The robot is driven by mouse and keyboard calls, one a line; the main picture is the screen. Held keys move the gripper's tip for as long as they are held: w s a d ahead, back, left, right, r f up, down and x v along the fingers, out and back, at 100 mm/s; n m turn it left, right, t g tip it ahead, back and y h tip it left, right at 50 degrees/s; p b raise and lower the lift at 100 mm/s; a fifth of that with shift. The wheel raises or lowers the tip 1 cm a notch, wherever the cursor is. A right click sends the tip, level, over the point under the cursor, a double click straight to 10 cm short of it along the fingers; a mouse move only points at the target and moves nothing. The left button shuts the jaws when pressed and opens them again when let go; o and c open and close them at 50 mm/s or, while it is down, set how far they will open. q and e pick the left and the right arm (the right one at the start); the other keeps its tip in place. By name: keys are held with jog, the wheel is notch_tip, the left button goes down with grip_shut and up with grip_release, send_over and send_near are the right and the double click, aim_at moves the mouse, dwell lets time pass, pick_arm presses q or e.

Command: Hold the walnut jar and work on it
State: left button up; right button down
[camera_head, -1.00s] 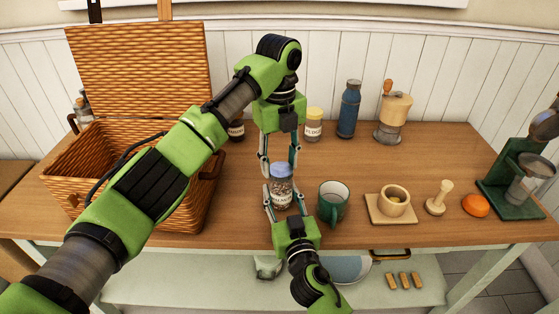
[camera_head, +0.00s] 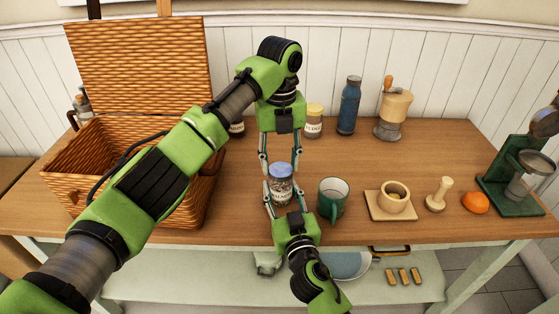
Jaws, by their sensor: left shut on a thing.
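The walnut jar (camera_head: 280,190) is a clear upright jar with brown contents, a pale label and a blue lid (camera_head: 281,170). It is near the table's front edge. My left gripper (camera_head: 280,167) reaches over from behind, its fingers shut on the jar at about lid height. My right gripper (camera_head: 284,197) comes from the front, one finger on each side of the jar's body. Whether the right fingers press on the glass cannot be told. The fingers partly hide the jar's sides and lower part.
A green mug (camera_head: 332,200) stands close right of the jar. Farther right are a wooden mortar (camera_head: 394,197), a pestle (camera_head: 438,194) and an orange (camera_head: 475,203). A wicker basket (camera_head: 70,172) stands left. A yellow-lidded jar (camera_head: 314,122), blue bottle (camera_head: 349,106) and grinder (camera_head: 393,114) stand behind.

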pick_arm(q)
jog(key=m, duration=0.7)
jog(key=shift+d, duration=0.25)
jog(key=o, duration=0.8)
jog(key=shift+r, duration=2.25)
jog(key=shift+c, duration=0.2)
